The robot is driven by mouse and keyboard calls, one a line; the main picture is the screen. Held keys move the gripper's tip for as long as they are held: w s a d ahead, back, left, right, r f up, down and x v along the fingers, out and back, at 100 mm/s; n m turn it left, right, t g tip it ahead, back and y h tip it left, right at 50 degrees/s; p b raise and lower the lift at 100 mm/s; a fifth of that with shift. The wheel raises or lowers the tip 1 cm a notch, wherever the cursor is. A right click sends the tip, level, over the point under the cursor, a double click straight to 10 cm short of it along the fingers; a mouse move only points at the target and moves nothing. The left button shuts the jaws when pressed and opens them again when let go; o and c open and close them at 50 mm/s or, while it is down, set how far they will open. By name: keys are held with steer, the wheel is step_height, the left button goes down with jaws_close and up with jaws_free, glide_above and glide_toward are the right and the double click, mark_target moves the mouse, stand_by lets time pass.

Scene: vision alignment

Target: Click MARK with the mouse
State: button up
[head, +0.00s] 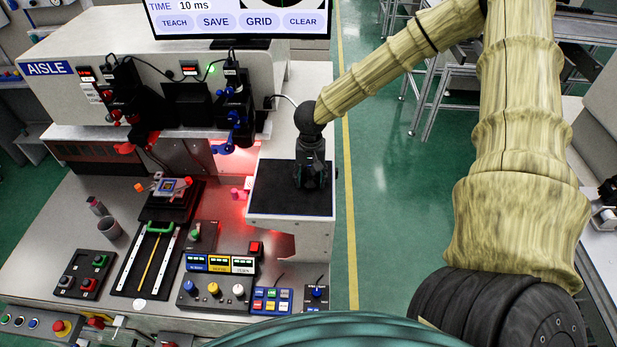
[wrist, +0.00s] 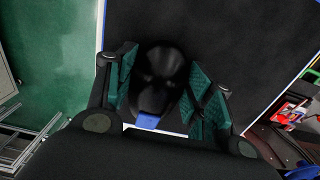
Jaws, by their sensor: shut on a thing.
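My gripper (wrist: 160,98) is shut on the black mouse (wrist: 160,75), with a green-padded finger on either side of it in the wrist view. A blue part (wrist: 148,122) shows at the mouse's near end. The mouse lies on a black mat (wrist: 240,50). In the head view my gripper (head: 312,185) is over the right side of the mat (head: 270,190), and it hides the mouse. The monitor (head: 240,20) at the top shows TEACH, SAVE, GRID and CLEAR buttons. Its upper part is cut off, and neither a MARK button nor a cursor shows.
An alignment machine (head: 60,100) marked AISLE stands at the left with cameras. A bench (head: 60,220) holds a fixture (head: 165,190), a grey cup (head: 108,228) and several button boxes (head: 215,292). Green floor lies right of the mat.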

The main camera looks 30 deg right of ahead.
mark_target(311, 175)
steer(key=o, duration=1.2)
step_height(311, 175, up, 12)
steer(key=shift+f, duration=0.1)
